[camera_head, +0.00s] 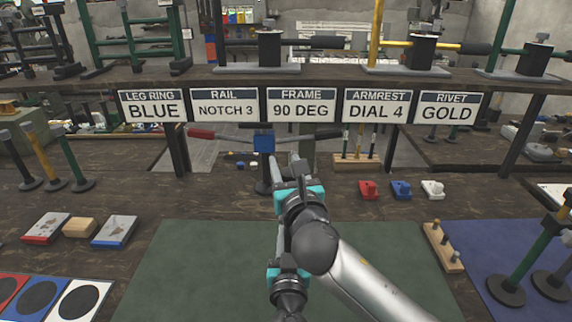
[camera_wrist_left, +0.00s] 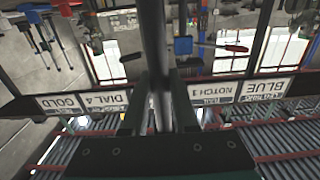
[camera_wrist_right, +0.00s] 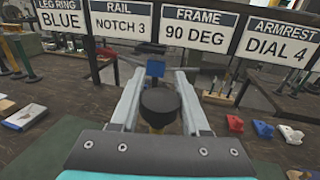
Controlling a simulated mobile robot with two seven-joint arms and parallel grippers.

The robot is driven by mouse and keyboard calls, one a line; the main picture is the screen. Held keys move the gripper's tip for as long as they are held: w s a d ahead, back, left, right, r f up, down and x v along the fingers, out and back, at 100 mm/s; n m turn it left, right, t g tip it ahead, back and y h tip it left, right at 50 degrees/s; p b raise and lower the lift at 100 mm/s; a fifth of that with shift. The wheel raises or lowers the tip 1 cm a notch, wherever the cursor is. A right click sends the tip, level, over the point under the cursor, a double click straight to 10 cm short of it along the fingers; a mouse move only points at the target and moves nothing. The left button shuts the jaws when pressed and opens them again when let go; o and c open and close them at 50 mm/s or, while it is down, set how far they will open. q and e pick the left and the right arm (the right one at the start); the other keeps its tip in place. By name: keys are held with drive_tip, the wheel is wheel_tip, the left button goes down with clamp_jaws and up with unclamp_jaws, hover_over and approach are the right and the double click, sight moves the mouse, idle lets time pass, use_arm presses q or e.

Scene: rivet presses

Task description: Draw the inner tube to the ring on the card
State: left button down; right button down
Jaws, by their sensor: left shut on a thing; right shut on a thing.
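The card reading LEG RING BLUE (camera_head: 152,106) hangs at the left of the row of cards under the shelf. My right gripper (camera_head: 297,172) is shut near the middle of the head view. In the right wrist view it is shut on a black-capped tube (camera_wrist_right: 158,101), with a brownish part just below the cap. My left gripper (camera_head: 283,240) is lower and mostly hidden by my right arm. In the left wrist view it is shut on a dark tube (camera_wrist_left: 154,40) that runs upward between its fingers. Ring marks on the tube cannot be made out.
Behind stands a blue-topped post with a red-handled lever (camera_head: 202,133). Red (camera_head: 368,190), blue (camera_head: 401,189) and white (camera_head: 432,189) blocks lie at right, beside a pegged wooden block (camera_head: 443,247). The green mat (camera_head: 190,270) is clear at left.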

idle(0.8)
wheel_tip(320, 180, up, 9)
drive_tip(key=shift+r, duration=0.2)
drive_tip(key=shift+c, duration=1.9)
unclamp_jaws()
drive_tip(key=shift+f, duration=0.15)
drive_tip(key=shift+s, duration=0.15)
drive_tip(key=v, duration=1.1)
drive_tip(key=shift+s, duration=0.35)
